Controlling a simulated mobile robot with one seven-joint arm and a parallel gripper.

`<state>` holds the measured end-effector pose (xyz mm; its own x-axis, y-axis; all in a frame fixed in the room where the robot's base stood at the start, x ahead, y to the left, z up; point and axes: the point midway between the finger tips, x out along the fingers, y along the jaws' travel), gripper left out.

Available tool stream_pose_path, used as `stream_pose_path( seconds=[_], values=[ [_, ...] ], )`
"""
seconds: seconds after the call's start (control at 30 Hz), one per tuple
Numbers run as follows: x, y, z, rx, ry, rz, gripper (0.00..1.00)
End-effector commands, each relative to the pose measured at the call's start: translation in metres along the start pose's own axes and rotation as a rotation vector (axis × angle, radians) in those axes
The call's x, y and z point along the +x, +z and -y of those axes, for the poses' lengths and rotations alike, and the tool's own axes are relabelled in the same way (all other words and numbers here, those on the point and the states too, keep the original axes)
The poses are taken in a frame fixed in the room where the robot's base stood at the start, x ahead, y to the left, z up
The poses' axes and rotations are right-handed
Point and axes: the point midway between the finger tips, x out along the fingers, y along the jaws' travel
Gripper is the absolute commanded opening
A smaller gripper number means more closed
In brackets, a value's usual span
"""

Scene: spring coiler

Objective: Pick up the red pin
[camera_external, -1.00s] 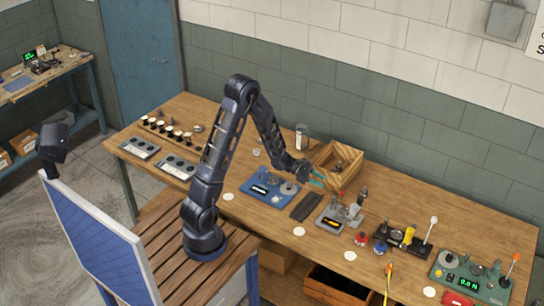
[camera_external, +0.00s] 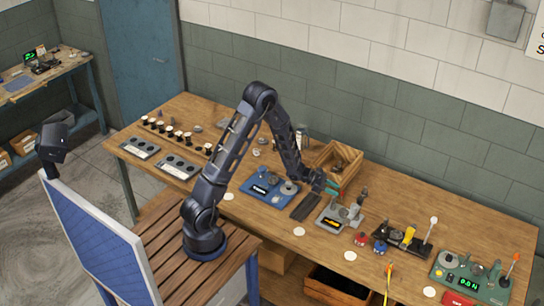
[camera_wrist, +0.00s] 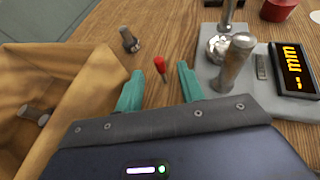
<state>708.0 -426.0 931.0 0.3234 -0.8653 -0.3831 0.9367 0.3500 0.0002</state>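The red pin (camera_wrist: 161,66) shows in the wrist view as a small piece with a red head and a thin shaft, on the wooden table (camera_wrist: 180,30). It lies just beyond and between my gripper's fingertips, apart from both. My gripper (camera_wrist: 159,78) has two teal fingers spread open with nothing between them.
The wooden box (camera_wrist: 70,60) stands close on the left in the wrist view. A grey gauge (camera_wrist: 255,90) with an orange display is close on the right. A dark metal piece (camera_wrist: 129,39) stands beyond the left finger. Bare table lies beyond the pin.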

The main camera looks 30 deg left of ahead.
Motion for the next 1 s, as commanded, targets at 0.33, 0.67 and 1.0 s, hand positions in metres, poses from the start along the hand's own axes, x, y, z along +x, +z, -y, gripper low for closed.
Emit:
stream_pose_path(
  seconds=[0.33,0.67,1.0],
  values=[
    [0.030,-0.002,-0.001,0.000,0.001,0.001,0.39],
    [0.029,-0.002,0.000,0.000,0.000,0.000,0.00],
    [0.029,0.000,0.000,0.000,0.000,0.001,0.00]
  ],
)
